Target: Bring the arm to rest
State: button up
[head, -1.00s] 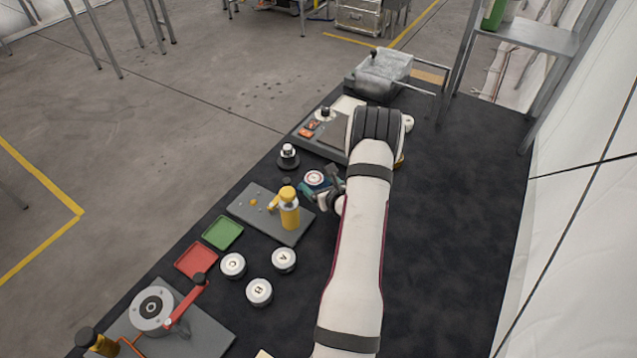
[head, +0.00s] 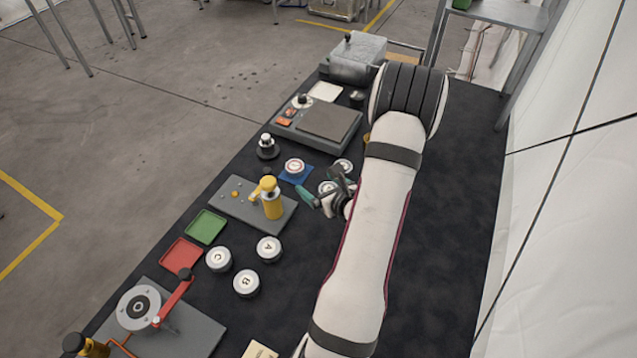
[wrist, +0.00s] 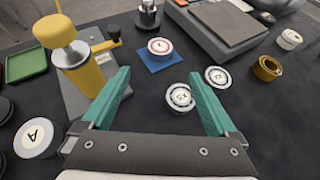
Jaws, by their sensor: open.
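My gripper (head: 326,197) is above the dark table, just right of the yellow hand press. In the wrist view my gripper (wrist: 158,103) shows two teal fingers spread wide apart, with nothing held between them. A white round puck marked X3 (wrist: 180,97) lies on the table beyond and between the fingertips. Another white puck (wrist: 216,77) lies just right of it. My arm crosses the right half of the head view and hides part of the table.
The yellow press (head: 271,200) stands on a grey plate close left of my gripper. A white puck sits on a blue square (head: 287,178). Pucks A (head: 269,249), B (head: 246,283) and C (head: 218,259) lie nearer. A grey scale-like box (head: 318,127) stands behind. The table's right side is clear.

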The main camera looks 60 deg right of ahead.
dwell(0.3)
jog(key=w+a+r+n+y, duration=0.45)
jog(key=a+n, duration=0.25)
jog(key=a, duration=0.2)
jog(key=w+a+r+n+y, duration=0.3)
jog(key=a+r+n+y, duration=0.25)
jog(key=a, duration=0.35)
jog(key=w+a+r+n+y, duration=0.3)
jog(key=a+r+n+y, duration=0.1)
jog(key=a+n, duration=0.4)
jog(key=s+a+r+n+g, duration=0.1)
jog(key=s+a+n+g, duration=0.35)
jog(key=a, duration=0.35)
jog(key=s+a+r+n+g, duration=0.1)
jog(key=s+a+n+g, duration=0.35)
jog(key=a, duration=0.35)
jog(key=s+n+g+h, duration=0.1)
jog(key=s+n+h, duration=0.3)
jog(key=s+n, duration=0.3)
jog(key=shift+s+d+g+h, duration=0.2)
jog(key=shift+s+g+h, duration=0.1)
jog(key=shift+s, duration=0.2)
